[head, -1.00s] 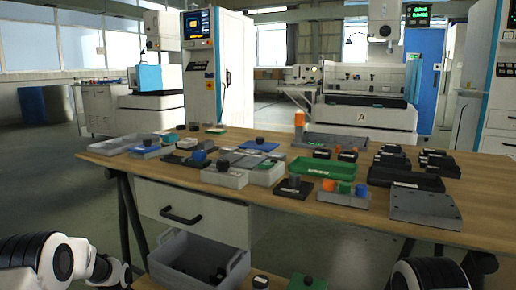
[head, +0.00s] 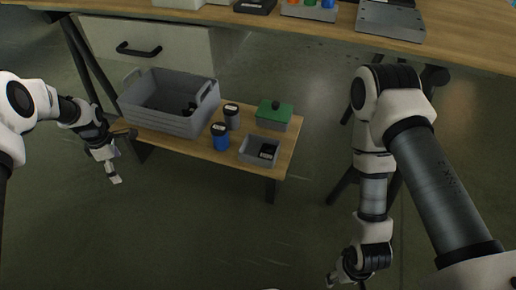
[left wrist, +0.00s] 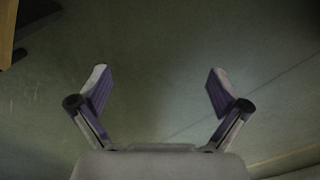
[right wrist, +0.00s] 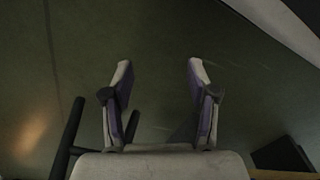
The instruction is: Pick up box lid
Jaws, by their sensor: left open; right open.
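The green box lid (head: 274,111) with a black knob rests on a small grey box (head: 272,125) at the right end of the low wooden table. My left gripper (head: 116,177) hangs open and empty to the left of that table; in the left wrist view its spread fingers (left wrist: 158,82) have only floor between them. My right gripper (head: 338,279) is low at the bottom of the head view, right of the low table. In the right wrist view it is open and empty (right wrist: 158,75) over the floor. Neither gripper touches the lid.
On the low table, a large grey crate (head: 140,112) stands left of a dark lidded jar (head: 232,123), a blue lidded jar (head: 221,142) and a small open grey tray (head: 246,154) with a dark item. The tall workbench (head: 436,48) stands behind. Floor in front is clear.

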